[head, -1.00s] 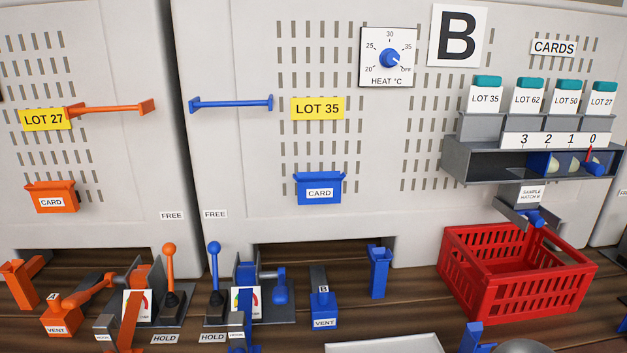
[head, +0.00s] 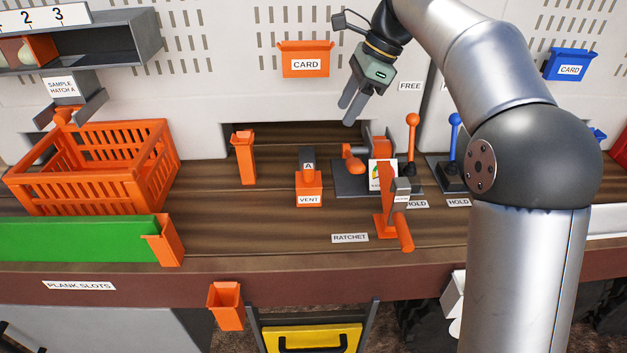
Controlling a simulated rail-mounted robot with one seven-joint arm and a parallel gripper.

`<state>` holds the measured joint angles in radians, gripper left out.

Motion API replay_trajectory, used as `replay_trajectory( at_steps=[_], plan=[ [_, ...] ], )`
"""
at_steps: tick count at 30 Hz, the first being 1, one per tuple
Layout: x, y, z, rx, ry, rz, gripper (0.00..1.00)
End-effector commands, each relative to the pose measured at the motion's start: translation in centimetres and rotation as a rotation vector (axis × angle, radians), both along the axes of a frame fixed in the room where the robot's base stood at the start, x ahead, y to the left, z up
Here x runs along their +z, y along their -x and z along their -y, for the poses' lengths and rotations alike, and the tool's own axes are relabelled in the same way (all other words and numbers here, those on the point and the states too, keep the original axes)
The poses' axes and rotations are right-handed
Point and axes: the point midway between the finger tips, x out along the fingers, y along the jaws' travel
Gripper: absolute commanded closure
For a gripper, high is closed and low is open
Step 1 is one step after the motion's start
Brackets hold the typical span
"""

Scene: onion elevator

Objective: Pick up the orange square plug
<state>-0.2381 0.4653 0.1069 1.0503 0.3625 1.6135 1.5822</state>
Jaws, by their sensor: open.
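An orange square block (head: 309,188) labelled VENT stands on the wooden bench in the head view, with a dark upper part (head: 308,160) labelled A behind its front. It is the nearest match to the orange square plug, but I cannot tell where plug and vent body divide. My gripper (head: 351,109) is open and empty, above and slightly right of the block, before the panel's dark opening. Its fingers point down and to the left, well clear of the block.
Right of the block are an orange crank (head: 354,160), an orange ratchet lever (head: 388,205) and an upright orange-knobbed lever (head: 411,140). An orange post (head: 244,158) and orange crate (head: 88,195) stand left. Bare bench lies between post and block.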

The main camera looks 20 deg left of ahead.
Motion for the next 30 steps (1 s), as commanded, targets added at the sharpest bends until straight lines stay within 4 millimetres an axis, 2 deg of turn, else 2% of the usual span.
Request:
replay_trajectory(
  at_steps=[5, 18, 26, 30],
  plan=[
    [-1.3, -0.1, -1.2, -0.026, -0.006, -0.021, 0.50],
    [-9.4, 1.1, -4.7, -0.024, -0.005, -0.021, 0.50],
    [-11.2, 1.4, -5.5, -0.024, -0.006, -0.018, 0.50],
    [-12.7, 2.0, -6.5, -0.023, -0.005, -0.020, 0.50]
  ],
)
